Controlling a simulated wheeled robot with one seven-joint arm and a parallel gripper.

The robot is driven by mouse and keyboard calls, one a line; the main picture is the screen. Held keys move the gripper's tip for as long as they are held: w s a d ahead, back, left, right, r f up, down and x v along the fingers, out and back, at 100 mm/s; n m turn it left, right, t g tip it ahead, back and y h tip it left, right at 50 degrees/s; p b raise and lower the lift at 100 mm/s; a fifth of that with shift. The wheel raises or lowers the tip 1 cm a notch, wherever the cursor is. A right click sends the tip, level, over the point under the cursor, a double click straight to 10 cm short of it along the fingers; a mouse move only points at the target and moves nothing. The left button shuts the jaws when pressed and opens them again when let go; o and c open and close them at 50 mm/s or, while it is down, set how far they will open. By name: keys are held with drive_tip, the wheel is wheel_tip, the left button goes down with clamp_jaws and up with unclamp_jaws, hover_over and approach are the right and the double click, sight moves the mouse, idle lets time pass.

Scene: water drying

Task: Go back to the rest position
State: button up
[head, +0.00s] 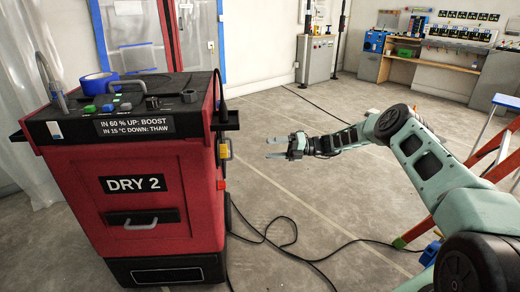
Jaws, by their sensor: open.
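My gripper (277,148) is in the middle of the head view, at the end of my green arm, which reaches in from the lower right. Its two fingers point left and are apart, with nothing between them. It hangs over bare floor, to the right of the red dryer cabinet (180,190) labelled DRY 2 and apart from it.
The cabinet's black top holds a blue tape roll (99,83), buttons and a dark knob. A black cable (290,240) lies on the floor right of the cabinet. An orange stepladder (485,165) stands at right, behind my arm. A workbench (440,65) lines the back wall. Mid-floor is open.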

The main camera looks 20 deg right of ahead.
drive_tip(key=shift+s+d, duration=0.15)
drive_tip(key=shift+d, duration=0.45)
